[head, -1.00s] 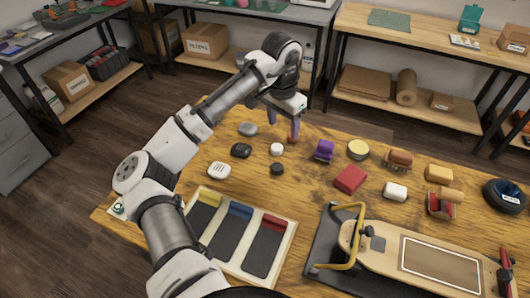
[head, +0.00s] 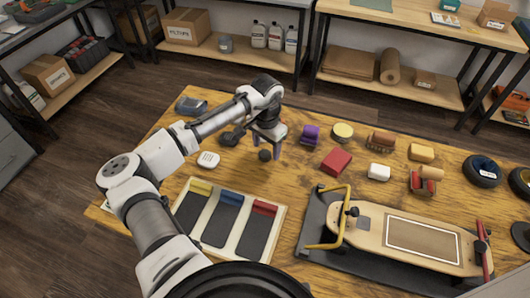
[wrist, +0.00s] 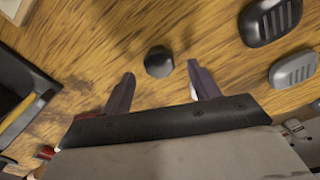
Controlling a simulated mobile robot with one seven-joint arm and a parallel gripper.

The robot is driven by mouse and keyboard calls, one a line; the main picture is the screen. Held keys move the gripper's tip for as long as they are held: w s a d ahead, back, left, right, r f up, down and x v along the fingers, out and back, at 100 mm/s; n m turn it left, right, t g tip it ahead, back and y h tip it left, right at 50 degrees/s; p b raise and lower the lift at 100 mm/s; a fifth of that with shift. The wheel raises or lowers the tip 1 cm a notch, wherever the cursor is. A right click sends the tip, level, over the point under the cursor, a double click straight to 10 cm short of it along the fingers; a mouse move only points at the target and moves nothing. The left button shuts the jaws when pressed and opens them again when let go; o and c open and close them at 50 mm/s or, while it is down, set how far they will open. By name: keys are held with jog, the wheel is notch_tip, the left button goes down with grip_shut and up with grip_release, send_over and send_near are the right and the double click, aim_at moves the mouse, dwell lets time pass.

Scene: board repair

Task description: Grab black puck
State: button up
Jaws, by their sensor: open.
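The black puck (head: 265,155) sits on the wooden table, just below my gripper (head: 266,147). In the wrist view the puck (wrist: 159,62) is a small dark round piece. It lies near the opening between my gripper's two fingertips (wrist: 160,72), roughly midway across and slightly ahead of them. The fingers are spread apart with nothing between them. I cannot tell the exact height of the fingers above the table. A white piece shows only as a sliver beside the right finger in the wrist view.
A black ridged piece (wrist: 270,20) and a grey ridged piece (wrist: 293,68) lie to the right in the wrist view. A tray with colored-top strips (head: 248,252), a red block (head: 336,162) and a skateboard deck (head: 395,235) in a black stand share the table.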

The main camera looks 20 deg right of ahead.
jog(key=shift+f, duration=0.95)
jog(key=shift+c, duration=0.2)
jog(key=c, duration=1)
jog(key=shift+r, duration=0.15)
